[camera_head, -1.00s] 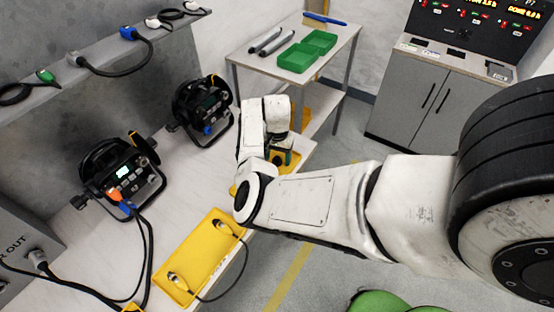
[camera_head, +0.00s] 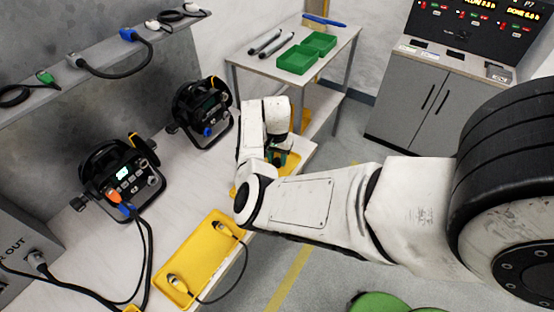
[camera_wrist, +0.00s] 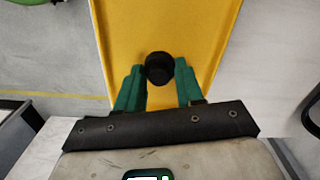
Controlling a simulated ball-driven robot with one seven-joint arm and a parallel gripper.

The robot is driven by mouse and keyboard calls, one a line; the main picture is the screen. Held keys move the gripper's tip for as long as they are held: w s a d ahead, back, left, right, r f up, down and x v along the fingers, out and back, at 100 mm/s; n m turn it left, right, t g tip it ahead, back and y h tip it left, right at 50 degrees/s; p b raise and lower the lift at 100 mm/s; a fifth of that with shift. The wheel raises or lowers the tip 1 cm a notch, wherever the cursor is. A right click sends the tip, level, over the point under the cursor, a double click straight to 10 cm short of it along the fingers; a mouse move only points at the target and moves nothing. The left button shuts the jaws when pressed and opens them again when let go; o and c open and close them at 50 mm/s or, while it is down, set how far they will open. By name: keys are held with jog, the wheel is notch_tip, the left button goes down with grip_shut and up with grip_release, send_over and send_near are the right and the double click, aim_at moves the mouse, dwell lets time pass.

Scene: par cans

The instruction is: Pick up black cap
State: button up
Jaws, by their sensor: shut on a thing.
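The black cap (camera_wrist: 159,68) is a small dark round piece in the wrist view, between the tips of my gripper's green fingers. My gripper (camera_wrist: 160,84) is shut on it, with one finger on each side. Below them lies a yellow tray (camera_wrist: 205,22); whether the cap still touches it cannot be told. In the head view my gripper (camera_head: 277,157) is at the far end of the workbench, mostly behind my arm, and the cap is hidden there.
A second yellow tray (camera_head: 201,252) with a cabled connector lies nearer on the bench. Two black lamp units (camera_head: 121,172) (camera_head: 202,110) stand along the wall side. A small table (camera_head: 262,66) with green bins (camera_head: 298,59) stands beyond. A grey cabinet (camera_head: 432,95) is at back right.

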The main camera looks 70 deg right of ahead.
aim_at(277, 158)
jog(key=shift+r, duration=0.15)
jog(key=shift+r, duration=0.2)
notch_tip(277, 158, up, 2)
jog(key=shift+r+b, duration=0.15)
jog(key=shift+b, duration=0.45)
jog(key=s+r, duration=1)
jog(key=s, duration=0.4)
jog(key=shift+d+b, duration=0.15)
jog(key=shift+b, duration=0.3)
jog(key=shift+d, duration=0.1)
